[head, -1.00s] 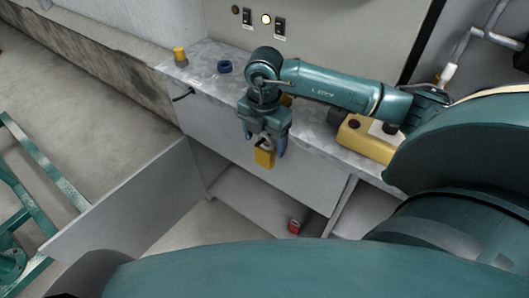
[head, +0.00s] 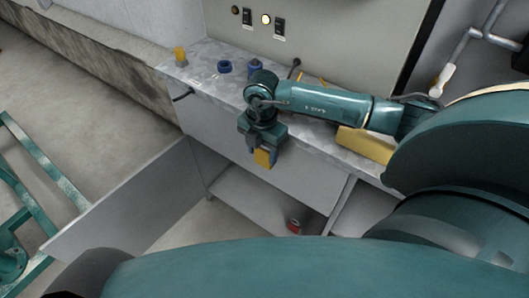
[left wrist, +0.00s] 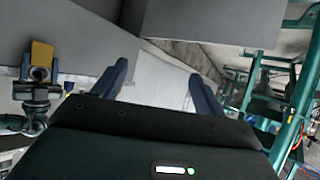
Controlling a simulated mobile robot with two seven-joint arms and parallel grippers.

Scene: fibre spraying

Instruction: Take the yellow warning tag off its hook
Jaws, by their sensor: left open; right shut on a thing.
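The yellow warning tag (head: 263,157) hangs below my right gripper (head: 263,147), in front of the bench's front edge in the head view. My right gripper is shut on it. The tag (left wrist: 42,54) also shows at the left of the left wrist view, with the right gripper (left wrist: 38,84) at it. My left gripper (left wrist: 162,75) is open and empty in the left wrist view, its two dark blue fingers well apart and away from the tag. The hook cannot be made out.
The grey bench top (head: 205,80) carries a yellow piece (head: 180,56), blue round parts (head: 225,67) and a yellow block (head: 365,145). A red can (head: 293,225) is on the lower shelf. A grey panel (head: 115,205) juts out at left. Green frame bars (head: 40,160) stand far left.

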